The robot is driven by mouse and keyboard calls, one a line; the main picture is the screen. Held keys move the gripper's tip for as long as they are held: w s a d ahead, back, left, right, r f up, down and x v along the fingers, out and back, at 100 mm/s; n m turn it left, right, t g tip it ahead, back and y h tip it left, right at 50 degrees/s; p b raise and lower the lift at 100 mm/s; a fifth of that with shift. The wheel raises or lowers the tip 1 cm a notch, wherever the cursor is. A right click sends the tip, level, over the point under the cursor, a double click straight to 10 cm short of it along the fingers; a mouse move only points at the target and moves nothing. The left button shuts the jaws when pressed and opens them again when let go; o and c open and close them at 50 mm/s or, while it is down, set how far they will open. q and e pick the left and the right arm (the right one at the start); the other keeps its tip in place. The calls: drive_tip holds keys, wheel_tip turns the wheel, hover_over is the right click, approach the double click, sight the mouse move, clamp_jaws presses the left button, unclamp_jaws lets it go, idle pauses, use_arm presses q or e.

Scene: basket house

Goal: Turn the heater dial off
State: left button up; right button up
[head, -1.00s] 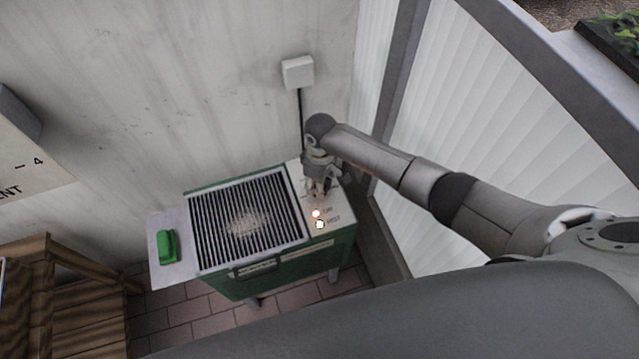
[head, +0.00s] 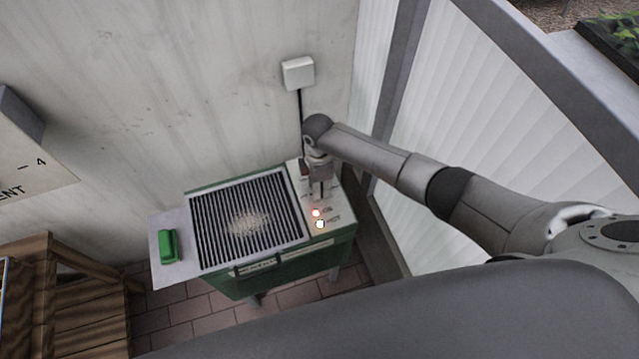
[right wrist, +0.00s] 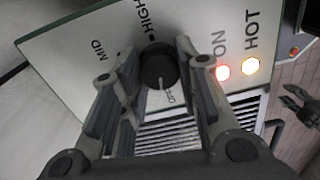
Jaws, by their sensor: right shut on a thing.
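The heater (head: 288,262) is a green box with a dark grille, standing by the wall in the head view. Its pale control panel (right wrist: 85,48) has a round black dial (right wrist: 158,66) in the right wrist view, with HIGH, MID and OFF marks. The dial's white pointer line points down the picture, close to the partly covered OFF mark. My right gripper (head: 321,196) is over the panel, shut on the dial, with one finger on each side in the wrist view (right wrist: 157,50). My left gripper (right wrist: 297,104) shows at the wrist view's right edge, its fingers apart.
The red ON lamp (right wrist: 222,73) and yellowish HOT lamp (right wrist: 251,65) are lit beside the dial. A green handle-like object (head: 168,246) is on the heater's left side shelf. A wooden piece (head: 85,300) stands at lower left. White panels rise at right.

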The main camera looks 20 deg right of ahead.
drive_tip(key=shift+n, duration=1.3)
drive_tip(key=o, duration=1)
drive_tip(key=shift+o, duration=0.2)
wheel_tip(320, 180, up, 12)
drive_tip(key=shift+w, duration=0.2)
